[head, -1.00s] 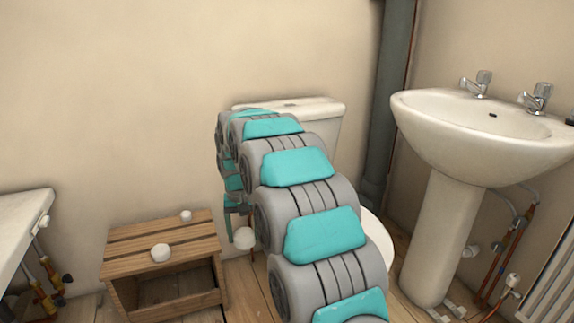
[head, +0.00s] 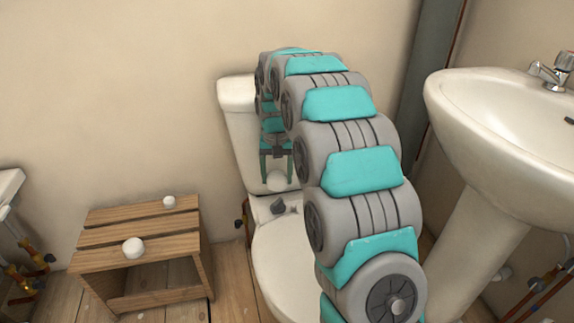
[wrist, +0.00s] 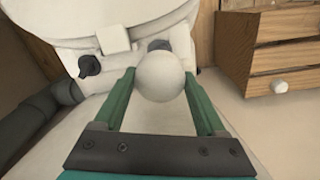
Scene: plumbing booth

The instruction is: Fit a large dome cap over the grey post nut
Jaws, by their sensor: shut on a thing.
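My gripper (head: 277,165) is shut on a white dome cap (head: 277,182), above the back of the toilet bowl. In the wrist view the cap (wrist: 161,78) is a smooth white dome between my gripper's green fingers (wrist: 160,95). A dark grey nut (head: 278,206) sits on the toilet's rear ledge, just below the held cap and apart from it in the picture. The wrist view shows two dark grey fittings, one left of the fingers (wrist: 90,66) and one partly hidden behind the cap (wrist: 160,45). I cannot tell the height gap.
A slatted wooden crate (head: 140,224) stands left, with a larger white cap (head: 133,247) and a smaller one (head: 169,202) on top. The toilet cistern (head: 238,92) is behind my arm. A pedestal basin (head: 490,125) and a grey pipe (head: 428,75) stand right.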

